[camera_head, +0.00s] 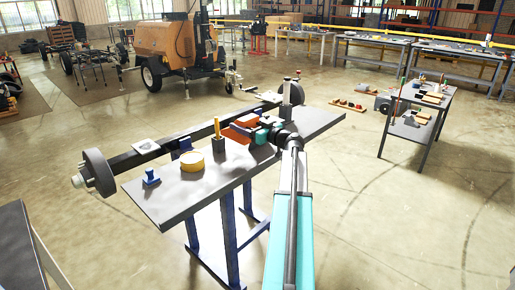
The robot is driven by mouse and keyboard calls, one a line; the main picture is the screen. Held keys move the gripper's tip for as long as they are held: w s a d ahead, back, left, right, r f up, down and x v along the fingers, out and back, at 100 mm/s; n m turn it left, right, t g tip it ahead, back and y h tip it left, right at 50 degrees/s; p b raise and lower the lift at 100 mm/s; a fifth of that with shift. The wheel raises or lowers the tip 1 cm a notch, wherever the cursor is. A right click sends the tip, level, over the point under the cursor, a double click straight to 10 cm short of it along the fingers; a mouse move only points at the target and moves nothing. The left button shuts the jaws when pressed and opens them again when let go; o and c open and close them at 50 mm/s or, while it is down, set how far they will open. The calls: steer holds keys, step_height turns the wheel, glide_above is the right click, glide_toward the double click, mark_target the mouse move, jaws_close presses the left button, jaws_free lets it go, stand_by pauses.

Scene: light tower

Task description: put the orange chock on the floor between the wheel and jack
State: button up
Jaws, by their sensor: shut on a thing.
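My gripper (257,134) is over the work table in the middle. It is shut on the orange chock (237,133), which shows just left of the jaws. The arm hides part of the jaws, and I cannot tell whether the chock touches the table top. The light tower trailer (165,40) stands on the floor at the back, well beyond the table. Its near black wheel (153,76) is on its left side. What looks like its jack (231,78) stands at its right end.
The grey work table (165,207) carries a yellow round object (192,162), a blue fitting (151,176) and a yellow-topped post (217,133). A long axle (185,138) with a hub runs behind. A small table (432,105) stands right. Open floor (360,160) lies between.

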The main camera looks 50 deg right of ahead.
stand_by(0.4)
glide_above(246, 160)
steer(key=shift+d+f, duration=0.15)
steer(key=shift+f, duration=2.9)
steer(key=shift+f, duration=0.1)
steer(key=shift+f, duration=1.75)
steer(key=o, duration=1.4)
steer(key=shift+f, duration=0.2)
steer(key=shift+r, duration=0.1)
steer(key=s, duration=0.8)
steer(key=s+b, duration=0.1)
steer(key=s, duration=0.3)
steer(key=shift+a, duration=0.4)
